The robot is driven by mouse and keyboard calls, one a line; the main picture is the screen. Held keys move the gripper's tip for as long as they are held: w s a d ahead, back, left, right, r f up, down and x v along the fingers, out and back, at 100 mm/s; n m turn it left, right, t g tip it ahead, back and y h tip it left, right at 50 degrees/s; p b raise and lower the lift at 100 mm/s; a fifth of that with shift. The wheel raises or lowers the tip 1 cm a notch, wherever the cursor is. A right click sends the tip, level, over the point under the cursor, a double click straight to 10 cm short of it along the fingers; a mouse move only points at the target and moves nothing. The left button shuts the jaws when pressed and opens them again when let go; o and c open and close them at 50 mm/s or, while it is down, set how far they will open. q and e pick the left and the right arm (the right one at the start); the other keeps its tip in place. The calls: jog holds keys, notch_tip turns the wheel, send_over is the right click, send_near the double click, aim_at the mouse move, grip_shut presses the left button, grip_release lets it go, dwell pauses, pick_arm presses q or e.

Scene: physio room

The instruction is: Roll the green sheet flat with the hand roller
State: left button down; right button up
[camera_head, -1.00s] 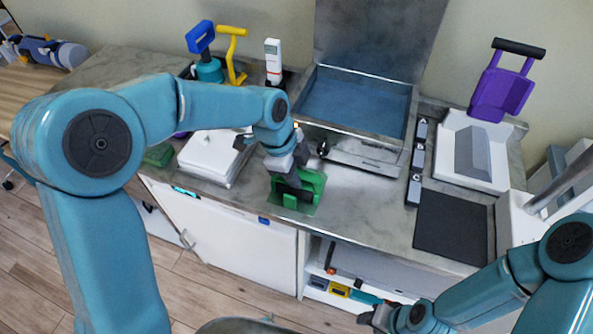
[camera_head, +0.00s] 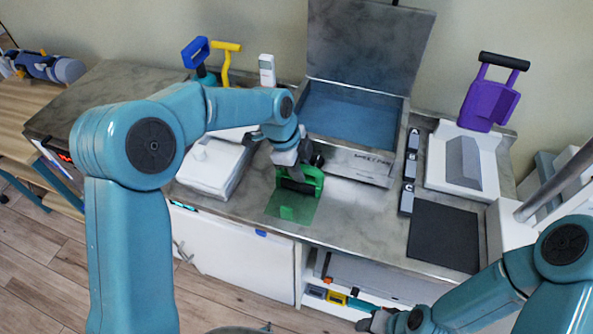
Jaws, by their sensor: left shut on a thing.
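The green sheet (camera_head: 297,210) lies on the grey countertop near its front edge; its back part is hidden under the roller and my gripper. The hand roller, with a green frame and a dark cylinder (camera_head: 296,186), is at the sheet's back part. My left gripper (camera_head: 291,170) is shut on the roller from above. Whether the cylinder presses on the sheet cannot be told for sure. My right gripper (camera_head: 375,322) is low at the bottom, in front of the cabinet and away from the sheet; its jaws are too small and dark to read.
A white lidded box (camera_head: 212,168) is to the left. Counter is clear between sheet and mat.

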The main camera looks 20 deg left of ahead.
pick_arm(q)
jog(key=shift+w, duration=0.65)
jog(key=shift+s+f+b, duration=0.1)
jog(key=shift+s+b, duration=0.45)
jog(key=shift+s, duration=0.45)
jog(key=shift+s+b, duration=1.2)
jog(key=shift+s, duration=1.3)
jog(key=shift+w, duration=0.35)
jog(key=shift+w+p, duration=1.65)
jog(key=shift+w, duration=1.5)
jog(key=shift+s+b, duration=0.35)
jog(key=shift+b, duration=0.05)
jog(key=shift+s+b, duration=1.1)
jog(key=shift+s, duration=0.85)
jog(key=shift+s+b, duration=0.5)
jog(key=shift+s, duration=0.7)
jog(key=shift+w+r, duration=0.2)
jog(key=shift+w, duration=0.15)
jog(key=shift+w+f+p, duration=0.1)
jog(key=shift+w+p, duration=1.65)
jog(key=shift+w, duration=1.4)
jog(key=shift+s+f+b, duration=0.1)
jog(key=shift+s+b, duration=1.45)
jog(key=shift+s, duration=0.8)
jog(key=shift+s+b, duration=0.5)
jog(key=shift+s, duration=0.7)
